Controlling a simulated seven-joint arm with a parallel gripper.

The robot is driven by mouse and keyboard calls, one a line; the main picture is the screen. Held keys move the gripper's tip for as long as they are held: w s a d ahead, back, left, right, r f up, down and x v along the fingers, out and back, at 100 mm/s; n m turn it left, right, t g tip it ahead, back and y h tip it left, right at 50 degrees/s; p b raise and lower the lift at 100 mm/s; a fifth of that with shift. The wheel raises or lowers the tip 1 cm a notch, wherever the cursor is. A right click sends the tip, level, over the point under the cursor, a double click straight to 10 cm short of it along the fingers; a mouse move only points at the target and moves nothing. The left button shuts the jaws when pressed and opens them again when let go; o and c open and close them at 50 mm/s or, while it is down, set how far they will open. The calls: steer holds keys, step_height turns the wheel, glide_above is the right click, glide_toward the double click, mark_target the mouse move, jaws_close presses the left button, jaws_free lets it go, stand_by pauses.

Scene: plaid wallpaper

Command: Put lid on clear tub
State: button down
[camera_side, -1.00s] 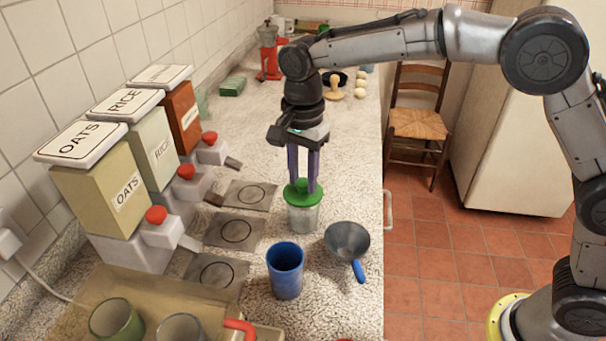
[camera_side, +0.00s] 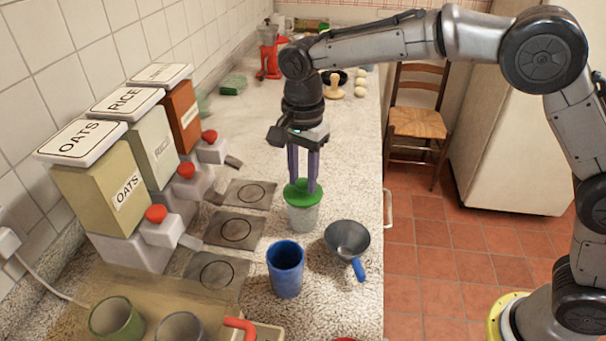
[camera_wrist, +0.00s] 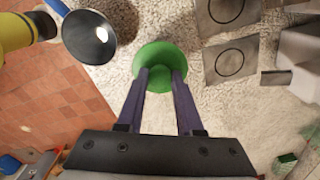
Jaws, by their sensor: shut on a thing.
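The green lid (camera_side: 303,193) sits over the mouth of the clear tub (camera_side: 303,217), which stands upright on the counter. My gripper (camera_side: 303,186) points straight down with its purple fingers shut on the lid's knob. In the wrist view my gripper (camera_wrist: 160,76) is at the round green lid (camera_wrist: 160,58), with a finger on each side of the knob. The lid looks about level, but I cannot tell whether it is fully seated on the rim. In the wrist view the lid hides the tub.
A blue cup (camera_side: 285,268) and a grey funnel (camera_side: 347,240) with a blue handle stand in front of the tub. Square pads (camera_side: 234,229) and the dispensers (camera_side: 100,195) are to the left. The counter behind the tub is mostly clear.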

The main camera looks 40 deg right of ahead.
steer(key=shift+c, duration=2.4)
jaws_free()
steer(key=shift+o, duration=0.3)
steer(key=o, duration=0.4)
steer(key=shift+r, duration=3.5)
